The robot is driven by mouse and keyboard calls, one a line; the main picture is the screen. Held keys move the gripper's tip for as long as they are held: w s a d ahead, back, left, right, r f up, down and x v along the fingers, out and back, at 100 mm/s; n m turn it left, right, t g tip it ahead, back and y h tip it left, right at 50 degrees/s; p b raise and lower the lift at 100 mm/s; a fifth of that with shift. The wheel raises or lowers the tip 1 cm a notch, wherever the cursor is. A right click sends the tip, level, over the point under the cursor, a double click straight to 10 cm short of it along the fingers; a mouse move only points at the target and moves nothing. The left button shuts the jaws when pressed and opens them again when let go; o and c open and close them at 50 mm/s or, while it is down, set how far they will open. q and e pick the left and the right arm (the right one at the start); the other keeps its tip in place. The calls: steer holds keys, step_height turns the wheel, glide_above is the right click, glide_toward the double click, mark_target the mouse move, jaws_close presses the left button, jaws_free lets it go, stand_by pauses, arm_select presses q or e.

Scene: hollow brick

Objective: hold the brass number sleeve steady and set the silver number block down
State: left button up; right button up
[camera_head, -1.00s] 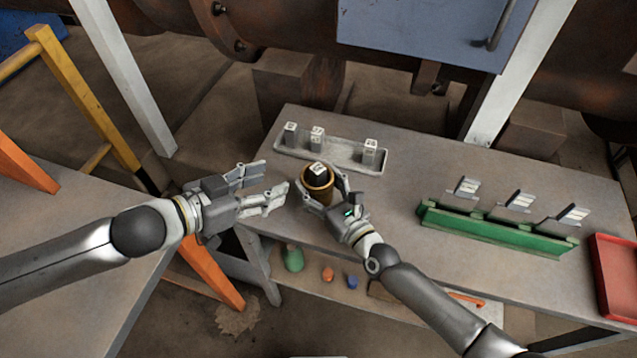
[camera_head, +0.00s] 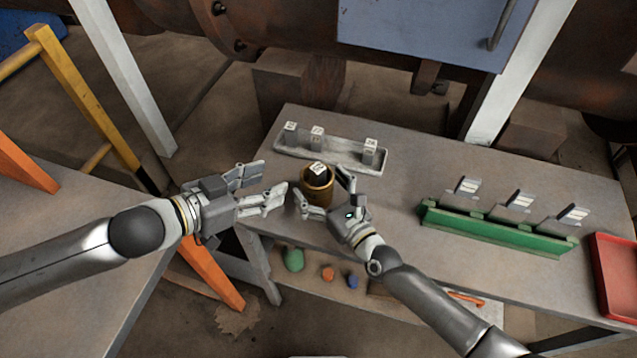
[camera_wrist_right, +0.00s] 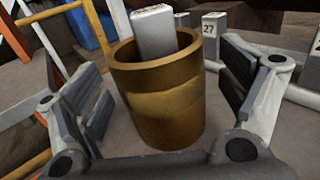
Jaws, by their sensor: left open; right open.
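The brass number sleeve (camera_head: 317,191) stands upright near the front left edge of the table. It also shows in the right wrist view (camera_wrist_right: 160,100). The silver number block (camera_head: 318,170) stands inside the sleeve, its top above the rim; in the right wrist view the block (camera_wrist_right: 153,30) leans slightly. Its lower part is hidden. My right gripper (camera_head: 320,184) is open, with one finger on each side of the sleeve and gaps showing in the wrist view. My left gripper (camera_head: 273,179) is open and empty, left of the sleeve.
A grey tray (camera_head: 335,154) behind the sleeve holds three numbered blocks. A green rack (camera_head: 495,230) with three slanted plates stands to the right, and a red tray (camera_head: 615,270) at the far right. The table between sleeve and rack is clear.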

steer(key=v, duration=1.1)
steer(key=shift+s+d, duration=0.15)
steer(key=shift+s, duration=0.05)
steer(key=shift+f, duration=0.1)
